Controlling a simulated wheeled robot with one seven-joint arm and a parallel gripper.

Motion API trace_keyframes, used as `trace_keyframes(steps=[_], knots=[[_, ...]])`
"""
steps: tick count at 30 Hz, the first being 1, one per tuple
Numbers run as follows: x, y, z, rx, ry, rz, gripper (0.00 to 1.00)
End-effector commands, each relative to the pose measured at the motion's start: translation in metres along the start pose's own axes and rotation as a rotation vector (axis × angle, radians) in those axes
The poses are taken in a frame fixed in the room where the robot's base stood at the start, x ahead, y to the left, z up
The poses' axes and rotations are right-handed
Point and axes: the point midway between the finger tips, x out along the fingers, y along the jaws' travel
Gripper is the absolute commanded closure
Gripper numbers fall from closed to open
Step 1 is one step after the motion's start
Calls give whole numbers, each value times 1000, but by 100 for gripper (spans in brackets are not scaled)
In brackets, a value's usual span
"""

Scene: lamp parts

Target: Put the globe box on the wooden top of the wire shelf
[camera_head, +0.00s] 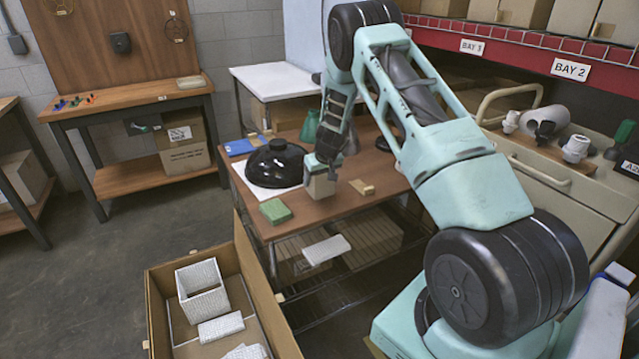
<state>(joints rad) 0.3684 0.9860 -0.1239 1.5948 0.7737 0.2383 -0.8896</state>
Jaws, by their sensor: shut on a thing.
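My gripper (323,166) reaches down over the wooden top (335,210) of the wire shelf, near its middle. It is shut on a small tan box (320,188), which I take to be the globe box. The box is upright, its upper part partly hidden by the gripper. I cannot tell whether its underside touches the wooden top. Wire shelving (345,290) shows below the wooden top.
Left of the box are a black dome shade (272,163) on a white sheet and a green block (275,211). A small tan block (362,187) lies to its right. An open carton (160,312) with white foam pieces stands on the floor at front left.

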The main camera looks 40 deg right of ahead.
Motion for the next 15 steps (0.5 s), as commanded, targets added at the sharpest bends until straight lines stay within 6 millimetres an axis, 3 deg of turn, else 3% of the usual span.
trace_keyframes(steps=[6, 15], knots=[[25, 1, 10, 1, 0, 0, 70], [28, 1, 11, 0, 1, 1, 70]])
